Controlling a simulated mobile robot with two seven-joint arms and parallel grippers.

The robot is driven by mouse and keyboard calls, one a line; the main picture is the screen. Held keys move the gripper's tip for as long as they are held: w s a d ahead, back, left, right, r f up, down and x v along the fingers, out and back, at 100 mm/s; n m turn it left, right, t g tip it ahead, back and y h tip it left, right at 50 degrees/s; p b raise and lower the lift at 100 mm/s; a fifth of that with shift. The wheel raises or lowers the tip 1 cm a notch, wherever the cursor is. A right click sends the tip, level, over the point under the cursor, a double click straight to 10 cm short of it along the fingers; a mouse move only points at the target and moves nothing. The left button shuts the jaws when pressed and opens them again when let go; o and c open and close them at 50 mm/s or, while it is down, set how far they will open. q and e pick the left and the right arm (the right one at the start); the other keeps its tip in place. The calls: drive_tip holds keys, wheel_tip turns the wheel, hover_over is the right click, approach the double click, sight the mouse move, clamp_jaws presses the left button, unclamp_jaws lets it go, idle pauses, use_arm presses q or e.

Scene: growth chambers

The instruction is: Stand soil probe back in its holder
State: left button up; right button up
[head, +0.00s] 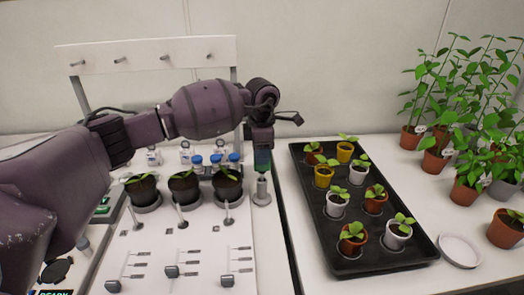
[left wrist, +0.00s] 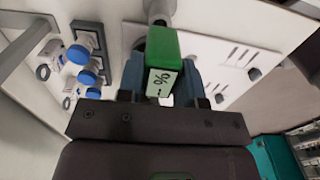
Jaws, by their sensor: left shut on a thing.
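My left gripper (head: 262,148) is shut on the soil probe (head: 263,163), at the right edge of the white panel. The probe's green head with a small white display shows between the fingers in the left wrist view (left wrist: 162,48). The grey metal holder (head: 262,191) is a small upright cylinder directly below the probe in the head view, and a grey round part shows beyond the green head in the left wrist view (left wrist: 159,10). The probe looks roughly upright; I cannot tell how far its lower part is inside the holder. My right gripper is not in view.
Three dark pots with seedlings (head: 184,187) stand left of the holder, with blue-capped bottles (head: 214,160) behind. A black tray (head: 387,262) of several small potted plants lies to the right. A white saucer (head: 460,250) and taller plants (head: 470,180) stand farther right.

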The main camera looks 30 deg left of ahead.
use_arm(q)
drive_tip(key=shift+f, duration=0.7)
idle(0.3)
